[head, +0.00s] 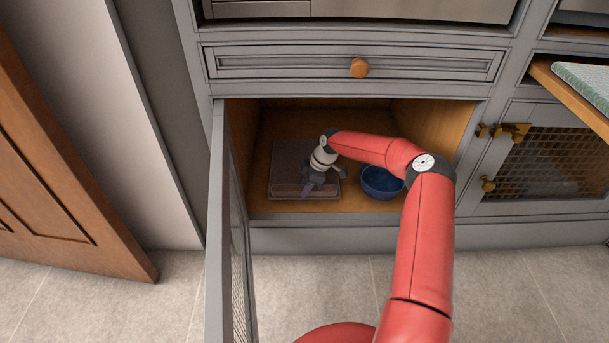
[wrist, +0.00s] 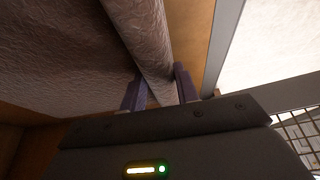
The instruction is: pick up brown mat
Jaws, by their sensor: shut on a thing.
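The brown mat (head: 290,160) lies inside the open lower cabinet, on its wooden floor at the left. It looks greyish brown, with a thick rolled or folded front edge. My gripper (head: 309,190) is at that front edge. In the wrist view the mat (wrist: 60,60) fills the upper left, and its rounded edge passes between the two fingers of my gripper (wrist: 161,88). The fingers are shut on this edge. Part of the mat is hidden behind my wrist in the head view.
A blue bowl (head: 381,183) stands on the cabinet floor right of the mat, close to my arm. The cabinet door (head: 220,230) is swung open on the left. A drawer with a round knob (head: 359,68) is above the opening. A mesh-fronted door (head: 545,160) is at the right.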

